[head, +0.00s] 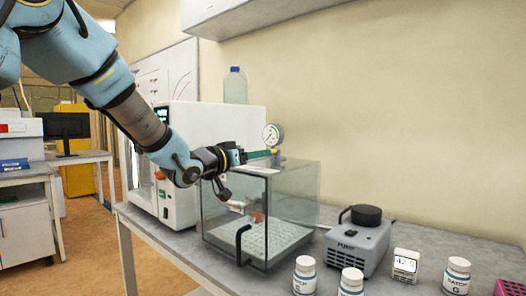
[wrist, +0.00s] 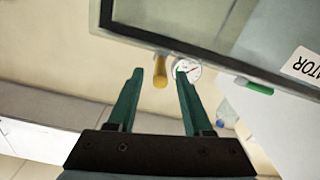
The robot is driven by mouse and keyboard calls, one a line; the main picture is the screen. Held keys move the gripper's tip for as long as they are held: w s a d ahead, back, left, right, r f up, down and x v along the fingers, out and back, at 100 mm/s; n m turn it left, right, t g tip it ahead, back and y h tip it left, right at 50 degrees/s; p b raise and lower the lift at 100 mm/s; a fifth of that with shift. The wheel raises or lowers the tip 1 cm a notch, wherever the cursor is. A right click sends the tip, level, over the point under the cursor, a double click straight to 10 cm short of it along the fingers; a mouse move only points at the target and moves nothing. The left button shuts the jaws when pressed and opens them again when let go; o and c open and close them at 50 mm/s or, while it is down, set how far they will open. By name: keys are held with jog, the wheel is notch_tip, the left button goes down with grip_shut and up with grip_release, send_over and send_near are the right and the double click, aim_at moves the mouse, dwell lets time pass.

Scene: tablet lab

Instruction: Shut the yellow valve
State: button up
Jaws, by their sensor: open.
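The yellow valve shows in the wrist view as a short yellow bar (wrist: 160,73) beside the round gauge (wrist: 187,70), at the edge of the clear box. My gripper (wrist: 159,78) is open, and the bar appears between its two teal fingertips. I cannot tell whether either finger touches it. In the head view my gripper (head: 268,154) reaches over the top of the clear box (head: 296,192), just below the gauge (head: 272,135). The valve is mostly hidden there by the fingers.
A white machine (head: 185,190) with a bottle (head: 235,86) on top stands behind the box. The wall behind is bare.

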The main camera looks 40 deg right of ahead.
jog(key=shift+x, duration=1.55)
grip_shut()
